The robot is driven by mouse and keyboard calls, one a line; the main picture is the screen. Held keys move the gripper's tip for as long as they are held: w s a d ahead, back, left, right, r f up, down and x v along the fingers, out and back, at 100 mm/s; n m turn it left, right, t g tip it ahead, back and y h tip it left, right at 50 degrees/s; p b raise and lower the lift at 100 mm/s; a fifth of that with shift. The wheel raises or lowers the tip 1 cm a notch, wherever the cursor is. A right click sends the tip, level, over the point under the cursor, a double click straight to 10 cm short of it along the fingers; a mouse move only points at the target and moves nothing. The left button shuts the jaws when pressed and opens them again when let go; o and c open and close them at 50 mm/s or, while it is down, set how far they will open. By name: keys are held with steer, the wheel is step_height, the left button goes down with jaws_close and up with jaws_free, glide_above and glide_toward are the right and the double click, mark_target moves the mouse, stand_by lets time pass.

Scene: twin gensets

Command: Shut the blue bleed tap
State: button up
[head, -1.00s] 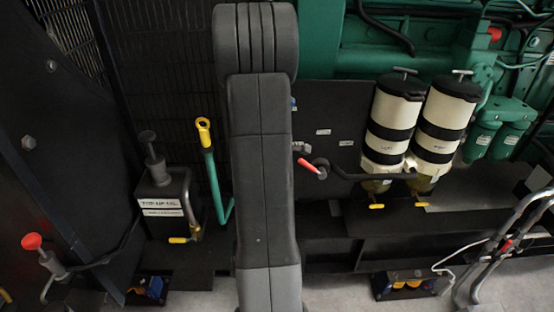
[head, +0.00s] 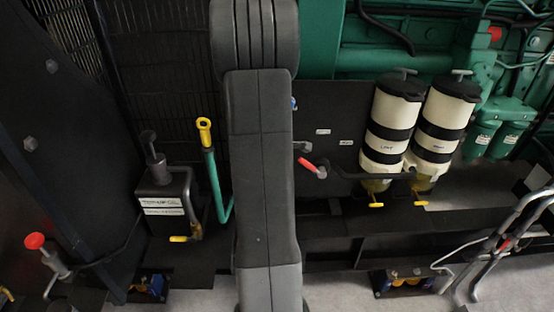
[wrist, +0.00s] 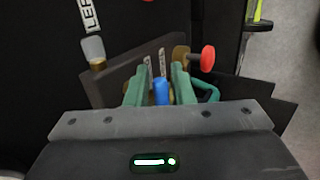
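The blue bleed tap (wrist: 161,92) shows in the wrist view as a small upright blue handle. It stands between the two green fingers of my gripper (wrist: 160,88), with small gaps visible on both sides. My gripper looks open, and I cannot tell how far the tap is beyond the fingertips. In the head view a small bit of blue (head: 294,103) shows at the right edge of my arm, perhaps the same tap. My arm hides the rest there, and my gripper is not visible in that view.
In the wrist view a red knob (wrist: 208,58) on a brass stem is right of the fingers, and a grey-capped brass fitting (wrist: 94,52) is left. In the head view a red-handled lever (head: 308,165) and two cream filters (head: 390,130) are right of my arm.

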steer(key=p+v, duration=0.5)
steer(key=v, duration=0.6)
steer(key=shift+s+r, duration=0.25)
steer(key=shift+r, duration=0.1)
steer(key=a+b+x, duration=0.1)
steer(key=b+x, duration=0.6)
steer(key=x, duration=0.6)
steer(key=shift+w+d+f, duration=0.25)
steer(key=shift+d+f, duration=0.1)
steer(key=shift+d, duration=0.15)
